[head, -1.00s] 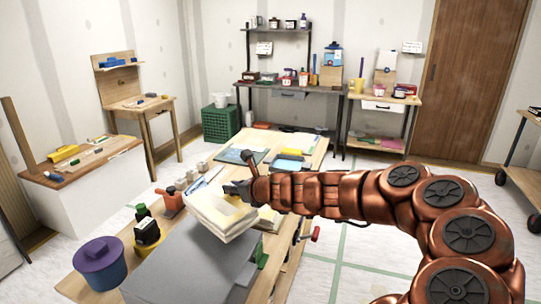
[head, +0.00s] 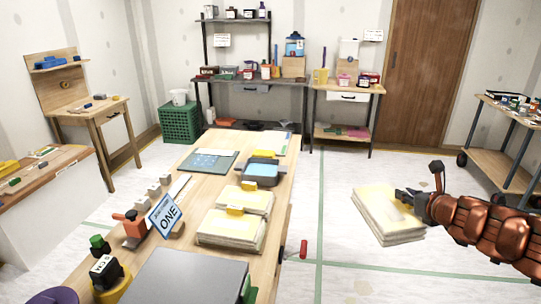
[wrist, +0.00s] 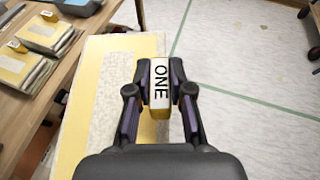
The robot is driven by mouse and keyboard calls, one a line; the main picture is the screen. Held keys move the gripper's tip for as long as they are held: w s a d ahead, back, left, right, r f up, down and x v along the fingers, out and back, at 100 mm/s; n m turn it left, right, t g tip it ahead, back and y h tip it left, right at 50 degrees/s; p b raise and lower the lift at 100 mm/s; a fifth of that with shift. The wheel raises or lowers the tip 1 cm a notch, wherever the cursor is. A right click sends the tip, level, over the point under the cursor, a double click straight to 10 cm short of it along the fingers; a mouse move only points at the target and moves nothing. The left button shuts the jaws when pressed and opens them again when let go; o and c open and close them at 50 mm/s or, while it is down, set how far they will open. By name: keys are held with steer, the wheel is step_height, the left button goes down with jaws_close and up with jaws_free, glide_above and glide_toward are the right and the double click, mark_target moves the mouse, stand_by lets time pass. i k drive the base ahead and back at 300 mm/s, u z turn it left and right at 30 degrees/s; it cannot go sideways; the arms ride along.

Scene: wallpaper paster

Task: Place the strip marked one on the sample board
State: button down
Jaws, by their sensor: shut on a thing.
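My gripper (head: 410,197) is shut on the tab marked ONE (wrist: 160,86), which stands on a cream folded wallpaper strip (head: 388,216). The strip hangs to the right of the table, over the floor. In the wrist view the strip (wrist: 102,112) lies below the fingers (wrist: 160,80), with a plain yellowish band along its left side. A blue and white placard reading ONE (head: 166,215) stands on the table. I cannot tell for sure which thing is the sample board; a flat blue-green board (head: 208,163) lies towards the table's far end.
Two similar strips with yellow tabs (head: 232,229) lie on the wooden table, and a grey tray (head: 262,172) is beyond them. A grey box (head: 190,278), a yellow-based tool (head: 108,277) and a red handle (head: 303,249) are near. Open floor (head: 345,255) lies right of the table.

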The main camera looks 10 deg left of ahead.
mark_target(208, 161)
steer(key=z, duration=0.3)
steer(key=i, duration=3.35)
steer(key=u, duration=4.4)
